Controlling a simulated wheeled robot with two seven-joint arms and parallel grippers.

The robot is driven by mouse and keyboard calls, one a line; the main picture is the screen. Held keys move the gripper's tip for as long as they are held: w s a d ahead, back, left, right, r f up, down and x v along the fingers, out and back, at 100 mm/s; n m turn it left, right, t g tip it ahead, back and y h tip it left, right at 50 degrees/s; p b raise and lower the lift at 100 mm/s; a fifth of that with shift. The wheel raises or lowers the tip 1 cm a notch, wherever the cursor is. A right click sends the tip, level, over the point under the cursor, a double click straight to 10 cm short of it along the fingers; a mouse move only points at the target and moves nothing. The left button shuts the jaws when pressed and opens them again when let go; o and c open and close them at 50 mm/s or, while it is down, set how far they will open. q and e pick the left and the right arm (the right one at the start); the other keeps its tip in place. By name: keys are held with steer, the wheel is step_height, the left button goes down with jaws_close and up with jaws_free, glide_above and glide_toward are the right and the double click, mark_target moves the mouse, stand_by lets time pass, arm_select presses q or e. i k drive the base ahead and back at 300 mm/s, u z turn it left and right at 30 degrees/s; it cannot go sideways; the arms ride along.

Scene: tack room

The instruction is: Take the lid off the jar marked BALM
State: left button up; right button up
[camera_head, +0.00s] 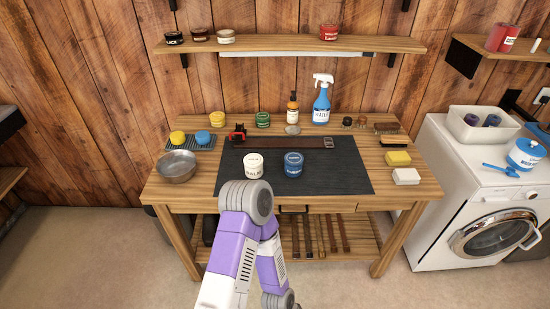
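A cream-white jar (253,166) stands upright on the dark mat (335,176) near the front of the workbench. Its dark lettering is small and partly cut off by my arm, but seems to read BALM. Its pale lid is on. A dark blue jar (293,166) with a lid on stands just to its right, its label too small to read. A purple and white arm of mine rises from the bottom, its grey joint just in front of the white jar in the picture. Neither gripper shows.
A leather strap (290,142) lies behind the jars with a small red-and-black item (238,133). A metal bowl (177,166) sits left, a blue spray bottle (322,100) at the back, a yellow sponge (397,158) and white block (406,176) right. The mat's right part is clear.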

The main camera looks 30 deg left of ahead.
mark_target(253, 174)
steer(key=u, duration=0.45)
steer(key=i, duration=0.7)
steer(key=u, duration=0.65)
